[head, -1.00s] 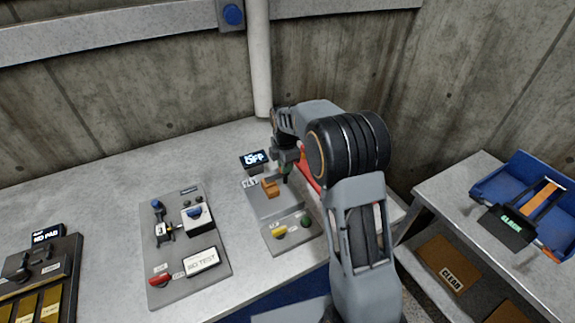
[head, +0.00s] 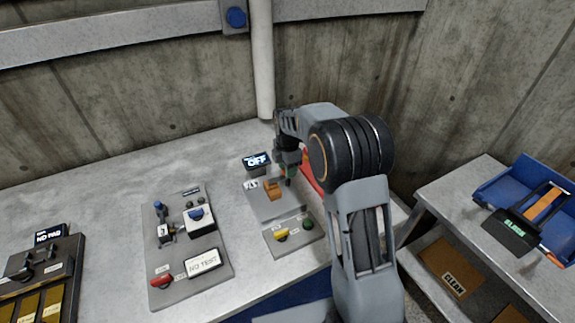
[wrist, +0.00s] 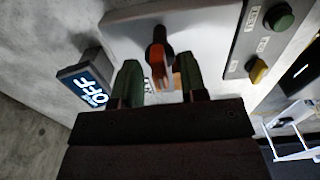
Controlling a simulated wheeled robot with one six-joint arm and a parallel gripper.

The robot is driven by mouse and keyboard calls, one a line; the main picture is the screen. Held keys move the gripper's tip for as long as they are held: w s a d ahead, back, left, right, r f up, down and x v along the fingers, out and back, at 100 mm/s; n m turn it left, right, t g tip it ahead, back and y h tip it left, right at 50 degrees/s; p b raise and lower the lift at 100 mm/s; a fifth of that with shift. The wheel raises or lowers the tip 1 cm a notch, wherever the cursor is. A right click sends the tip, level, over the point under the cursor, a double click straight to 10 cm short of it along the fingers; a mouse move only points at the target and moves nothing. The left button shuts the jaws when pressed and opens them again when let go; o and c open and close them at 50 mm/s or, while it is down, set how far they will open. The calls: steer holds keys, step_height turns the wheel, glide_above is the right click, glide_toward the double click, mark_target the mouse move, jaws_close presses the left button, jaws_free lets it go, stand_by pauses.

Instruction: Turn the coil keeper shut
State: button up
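An orange block (head: 272,190) sits on a grey plate on the bench, below a small screen reading OFF (head: 256,161). In the wrist view a dark knob with an orange lever (wrist: 157,58) stands on the plate; I take it for the coil keeper, but its label is not readable. My gripper (head: 287,177) points down at the plate, just right of the orange block. In the wrist view its green fingertips (wrist: 159,78) are apart, on either side of the lever. I cannot tell whether they touch it. The OFF screen also shows in the wrist view (wrist: 88,82).
A yellow knob (head: 281,235) and a green button (head: 307,223) are on a panel in front. A NO TEST panel (head: 203,263) is to the left, and a NO PAD unit (head: 48,236) farther left. A blue tray (head: 500,186) stands at right. A white pipe (head: 263,70) rises behind.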

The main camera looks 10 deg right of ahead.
step_height(320, 180, up, 14)
steer(key=shift+b, duration=0.3)
steer(key=shift+f, duration=0.1)
stand_by(0.4)
steer(key=s+f+m+t, duration=0.2)
steer(key=s+m, duration=0.8)
steer(key=s, duration=0.2)
steer(key=s+d+f+m+t, duration=0.1)
steer(key=s+f+m+t, duration=0.1)
steer(key=s+m, duration=0.8)
steer(key=shift+s+d+m, duration=0.3)
steer(key=shift+s+m, duration=0.1)
steer(key=shift+s, duration=1)
steer(key=shift+c, duration=0.3)
